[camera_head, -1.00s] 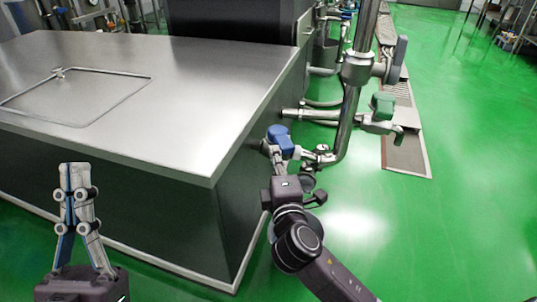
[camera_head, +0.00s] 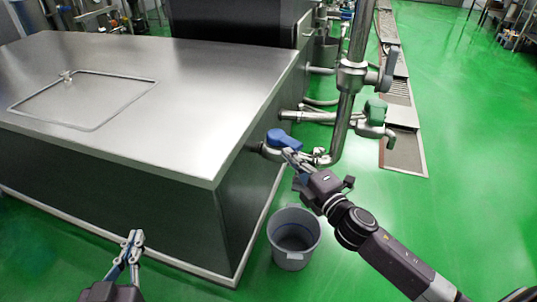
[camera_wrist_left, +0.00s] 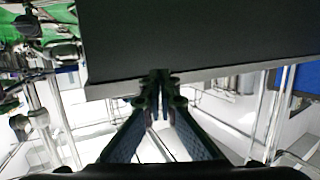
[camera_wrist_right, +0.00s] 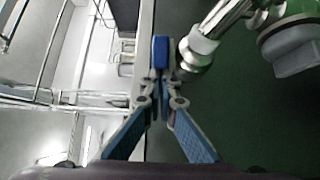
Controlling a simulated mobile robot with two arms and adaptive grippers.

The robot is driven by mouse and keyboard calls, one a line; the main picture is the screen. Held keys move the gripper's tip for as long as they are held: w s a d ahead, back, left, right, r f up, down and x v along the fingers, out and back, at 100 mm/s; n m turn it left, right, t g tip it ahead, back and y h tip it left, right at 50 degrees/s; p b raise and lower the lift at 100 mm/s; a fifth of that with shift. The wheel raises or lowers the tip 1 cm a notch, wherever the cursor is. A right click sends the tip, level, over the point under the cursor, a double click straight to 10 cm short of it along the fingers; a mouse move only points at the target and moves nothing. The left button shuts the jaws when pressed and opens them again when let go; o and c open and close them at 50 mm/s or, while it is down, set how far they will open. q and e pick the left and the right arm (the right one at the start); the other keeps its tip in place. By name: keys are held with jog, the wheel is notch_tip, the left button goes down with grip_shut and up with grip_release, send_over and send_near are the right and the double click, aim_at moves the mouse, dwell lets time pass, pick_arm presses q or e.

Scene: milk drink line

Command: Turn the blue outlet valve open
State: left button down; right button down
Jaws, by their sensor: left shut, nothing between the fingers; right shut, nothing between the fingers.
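The blue outlet valve handle (camera_head: 284,139) sits on a steel pipe at the right side of the metal tank (camera_head: 205,90). In the head view it slants down to the right. My right gripper (camera_head: 289,155) is shut and empty, its fingertips at the handle's lower right side. In the right wrist view the handle (camera_wrist_right: 160,50) shows edge-on just beyond the closed fingertips (camera_wrist_right: 164,76); I cannot tell whether they touch. My left gripper (camera_head: 134,237) is shut and empty in front of the tank, away from the valve; its closed fingers (camera_wrist_left: 160,78) also show in the left wrist view.
A grey bucket (camera_head: 293,238) stands on the green floor below the valve. A vertical steel pipe (camera_head: 343,115) and a green-handled valve (camera_head: 375,111) are close behind and right of my right gripper.

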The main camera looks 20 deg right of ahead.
aim_at(299, 150)
jog(key=d+n+y, duration=0.2)
jog(key=d+g+y, duration=0.1)
jog(key=y, duration=0.1)
jog(key=shift+w+n+p, duration=0.3)
jog(key=shift+n+p, duration=0.1)
jog(key=shift+y, duration=0.4)
jog(key=shift+w+d, duration=0.2)
jog(key=shift+d, duration=0.1)
pick_arm(q)
notch_tip(299, 150, down, 6)
jog(key=s+a+g+y, duration=0.1)
jog(key=s+g, duration=0.1)
jog(key=g, duration=0.1)
jog(key=shift+s+a+r, duration=0.15)
jog(key=shift+s, duration=0.2)
